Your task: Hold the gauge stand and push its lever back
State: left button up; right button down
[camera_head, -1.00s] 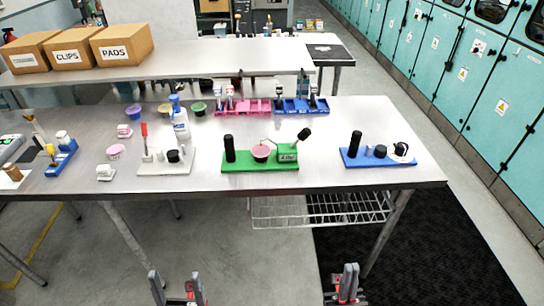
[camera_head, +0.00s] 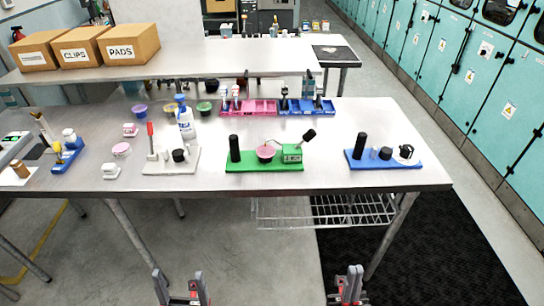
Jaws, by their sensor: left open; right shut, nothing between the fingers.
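Three small stands stand in a row on the metal table, and I cannot tell for sure which is the gauge stand. The green stand (camera_head: 255,164) has a black upright post, a pink cup and a green box with a label too small to read. A black-knobbed lever (camera_head: 308,136) leans up and right from the box. The white stand (camera_head: 170,163) has a red-tipped upright stick and a black knob. The blue stand (camera_head: 384,160) has a black post and small round parts. My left gripper (camera_head: 182,279) is open and empty, low in front of the table. My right gripper (camera_head: 349,276) is shut and empty there too.
The metal table (camera_head: 330,180) has a bare front strip. A spray bottle (camera_head: 186,121), small cups, a pink rack (camera_head: 262,106) and a blue rack (camera_head: 305,107) stand behind the stands. Boxes (camera_head: 130,42) sit on a rear table. Teal cabinets (camera_head: 480,75) line the right.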

aim_at(311, 134)
jog(key=i, duration=0.85)
jog(key=k+j, duration=0.15)
